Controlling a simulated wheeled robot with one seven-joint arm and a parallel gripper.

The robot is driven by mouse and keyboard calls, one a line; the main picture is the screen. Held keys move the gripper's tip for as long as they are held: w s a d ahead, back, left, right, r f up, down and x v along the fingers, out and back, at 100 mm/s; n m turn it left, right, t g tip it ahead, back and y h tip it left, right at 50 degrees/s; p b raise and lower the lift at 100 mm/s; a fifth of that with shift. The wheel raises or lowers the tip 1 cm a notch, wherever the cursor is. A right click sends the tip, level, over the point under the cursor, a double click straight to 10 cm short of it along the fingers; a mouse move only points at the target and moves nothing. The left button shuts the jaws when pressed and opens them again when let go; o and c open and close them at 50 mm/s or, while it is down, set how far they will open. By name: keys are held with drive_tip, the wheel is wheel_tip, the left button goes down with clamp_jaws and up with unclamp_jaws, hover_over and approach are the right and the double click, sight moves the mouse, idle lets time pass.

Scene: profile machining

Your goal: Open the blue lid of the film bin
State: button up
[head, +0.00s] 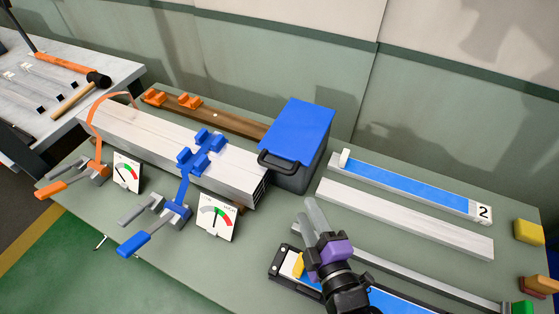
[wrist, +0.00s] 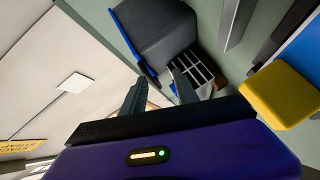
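The film bin (head: 290,178) is a dark grey box behind the right end of the clamped profiles. Its blue lid (head: 302,128) lies closed on top, with a dark handle (head: 278,164) at the front left. In the wrist view the bin (wrist: 160,32) is at the top, and the lid (wrist: 128,45) shows only as a blue edge. My gripper (head: 305,208) is in front of the bin, apart from it, pointing toward it. In the wrist view my gripper (wrist: 158,76) has its two fingers apart with nothing held between them.
Light profiles (head: 160,145) lie left of the bin under blue clamps (head: 200,150) and an orange clamp (head: 96,165). A blue-topped bar (head: 410,184) and a pale profile (head: 400,217) lie to the right. A yellow block (head: 528,231) sits far right. The wall stands behind.

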sight(276, 166)
drive_tip(key=w+a+n, duration=0.1)
drive_tip(key=w+a, duration=0.1)
drive_tip(key=w, duration=0.1)
drive_tip(key=w+a+r+n+p, duration=0.1)
drive_tip(key=w+a, duration=0.2)
drive_tip(key=w, duration=0.1)
drive_tip(key=w+a+r+n+y+p, duration=0.1)
drive_tip(key=w+a, duration=0.2)
drive_tip(key=w, duration=0.1)
drive_tip(key=shift+a, duration=0.2)
clamp_jaws()
drive_tip(key=shift+f, duration=0.1)
idle(1.1)
